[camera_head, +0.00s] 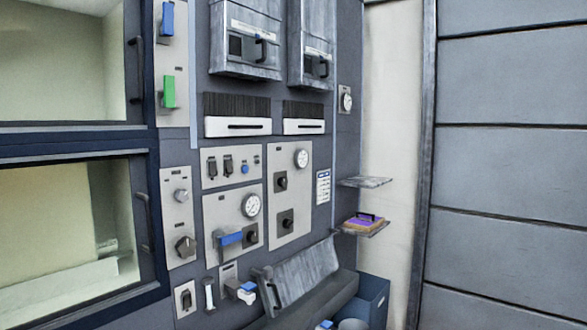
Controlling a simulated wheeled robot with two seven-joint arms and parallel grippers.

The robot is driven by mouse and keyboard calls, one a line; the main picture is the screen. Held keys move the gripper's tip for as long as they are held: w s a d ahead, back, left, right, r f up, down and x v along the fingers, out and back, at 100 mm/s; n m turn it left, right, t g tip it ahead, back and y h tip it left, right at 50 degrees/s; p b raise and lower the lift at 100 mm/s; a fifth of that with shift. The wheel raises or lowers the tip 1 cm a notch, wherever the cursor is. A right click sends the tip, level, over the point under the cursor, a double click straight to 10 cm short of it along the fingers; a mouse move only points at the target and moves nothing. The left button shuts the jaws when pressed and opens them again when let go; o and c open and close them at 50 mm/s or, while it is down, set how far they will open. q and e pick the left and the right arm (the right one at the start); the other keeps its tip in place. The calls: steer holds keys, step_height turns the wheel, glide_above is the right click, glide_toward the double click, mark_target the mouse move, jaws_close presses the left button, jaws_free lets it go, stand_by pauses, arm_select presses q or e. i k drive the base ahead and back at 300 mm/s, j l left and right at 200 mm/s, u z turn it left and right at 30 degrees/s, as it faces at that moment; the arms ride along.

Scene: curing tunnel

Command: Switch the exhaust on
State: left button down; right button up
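A dark blue-grey machine front holds many controls, and none carries a label I can read, so I cannot tell which one is the exhaust switch. Two dark toggle switches (220,166) sit beside a blue button (245,169) on an upper plate. Dark rotary knobs (282,181) and (286,222) sit on the plate to the right. A blue lever (230,238) and another rotary knob (253,237) are below a gauge (251,206). A small dark switch (186,299) sits low on the left. Neither of my grippers is in view.
Glazed doors with dark handles (144,222) fill the left. A tilted grey hatch (301,276) juts out low down, near a blue bin (374,297). Small shelves (366,182) stick out at right, the lower holding a purple-topped block (363,221). A grey panelled wall (510,170) closes the right.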

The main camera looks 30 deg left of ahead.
mark_target(229, 163)
steer(key=i+j, duration=0.25)
steer(key=i, duration=0.15)
steer(key=i+j+z, duration=0.15)
steer(key=i, duration=0.25)
steer(key=j, duration=0.1)
